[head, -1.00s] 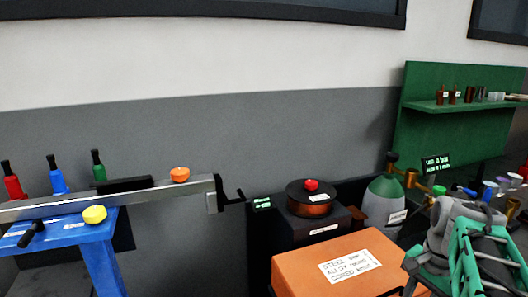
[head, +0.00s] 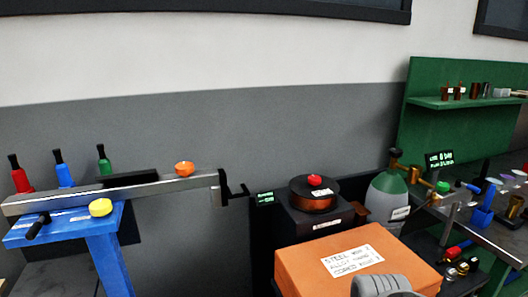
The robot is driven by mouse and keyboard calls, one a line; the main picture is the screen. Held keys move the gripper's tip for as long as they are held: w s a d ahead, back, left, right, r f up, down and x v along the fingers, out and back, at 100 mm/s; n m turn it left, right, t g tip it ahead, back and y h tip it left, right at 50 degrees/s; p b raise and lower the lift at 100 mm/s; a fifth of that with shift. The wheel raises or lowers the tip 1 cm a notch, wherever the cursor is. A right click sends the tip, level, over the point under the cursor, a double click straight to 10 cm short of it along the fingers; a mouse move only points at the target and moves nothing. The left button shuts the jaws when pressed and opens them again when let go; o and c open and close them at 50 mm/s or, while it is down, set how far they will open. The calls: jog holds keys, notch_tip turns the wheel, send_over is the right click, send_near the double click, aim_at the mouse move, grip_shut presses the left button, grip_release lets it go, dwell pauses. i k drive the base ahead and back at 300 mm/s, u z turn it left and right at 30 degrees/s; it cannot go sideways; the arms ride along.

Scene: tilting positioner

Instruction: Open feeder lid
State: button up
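The feeder (head: 309,222) is a dark box at centre right, behind an orange case. A round black lid (head: 329,189) with a red knob (head: 314,180) sits on top of its copper-coloured spool (head: 314,204). The lid looks level and closed over the spool. My gripper is out of view. Only a rounded grey piece, likely part of my arm, shows at the bottom edge in front of the orange case, well apart from the lid.
The orange case (head: 300,262) with a white label stands in front of the feeder. A grey-green gas cylinder (head: 386,197) stands close at its right. A metal rail (head: 150,190) on a blue stand (head: 103,250) ends left of it. Tools crowd the right bench.

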aim_at(326, 266)
jog(key=k, duration=0.65)
jog(key=u, duration=0.75)
jog(key=i, duration=1)
jog(key=u, duration=0.65)
